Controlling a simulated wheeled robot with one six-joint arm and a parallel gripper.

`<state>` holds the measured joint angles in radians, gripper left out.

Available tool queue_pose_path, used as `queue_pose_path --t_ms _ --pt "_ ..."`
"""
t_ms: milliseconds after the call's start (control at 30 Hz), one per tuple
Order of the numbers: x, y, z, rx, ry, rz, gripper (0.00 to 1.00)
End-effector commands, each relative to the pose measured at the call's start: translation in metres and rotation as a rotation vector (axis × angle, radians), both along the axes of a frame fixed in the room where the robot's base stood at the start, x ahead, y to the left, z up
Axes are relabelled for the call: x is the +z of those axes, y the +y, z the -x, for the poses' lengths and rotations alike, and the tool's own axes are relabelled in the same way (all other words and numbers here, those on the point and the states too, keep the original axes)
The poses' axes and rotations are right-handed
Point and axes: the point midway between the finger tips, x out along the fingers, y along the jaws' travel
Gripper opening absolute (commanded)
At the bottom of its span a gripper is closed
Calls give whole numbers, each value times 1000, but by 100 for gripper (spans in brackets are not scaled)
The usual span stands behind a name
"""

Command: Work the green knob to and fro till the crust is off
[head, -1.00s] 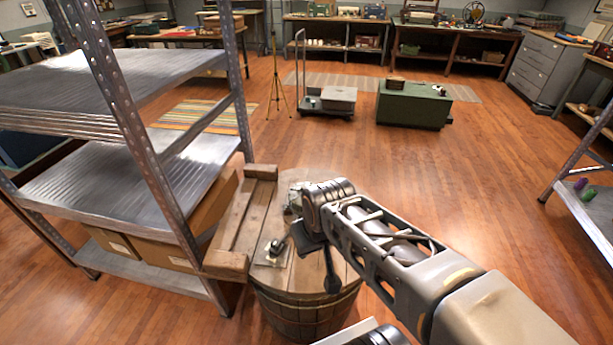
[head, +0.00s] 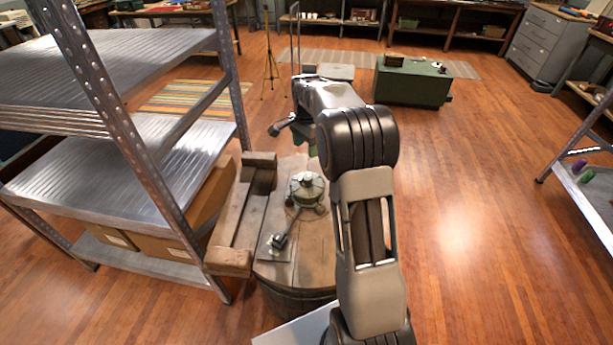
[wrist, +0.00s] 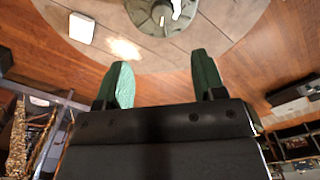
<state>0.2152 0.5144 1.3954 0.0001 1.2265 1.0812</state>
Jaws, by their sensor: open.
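The green knob (head: 307,188) is a round, dull green-grey piece with short arms, upright on the wooden lid of a barrel (head: 300,300). Its lower part also shows at the top edge of the wrist view (wrist: 150,22), with a pale patch on it; I cannot tell whether that is crust or glare. My gripper (wrist: 160,75) is open and empty, its two green-padded fingers apart from the knob. In the head view my arm rises right of the barrel and bends over behind the knob; the fingertips are not clear there.
A small plate with a dark lever (head: 280,243) lies on the lid in front of the knob. A wooden frame (head: 240,215) and a metal shelf rack (head: 150,160) stand close on the left. A green chest (head: 412,82) stands farther back. The floor on the right is clear.

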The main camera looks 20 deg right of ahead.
Motion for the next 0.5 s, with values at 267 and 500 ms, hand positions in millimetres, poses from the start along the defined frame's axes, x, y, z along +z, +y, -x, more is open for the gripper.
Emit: queue_pose_path --t_ms 267,500 --pt "-40 -3 -4 -29 10 -2 63" --pt "-87 -3 -3 -27 10 -2 63"
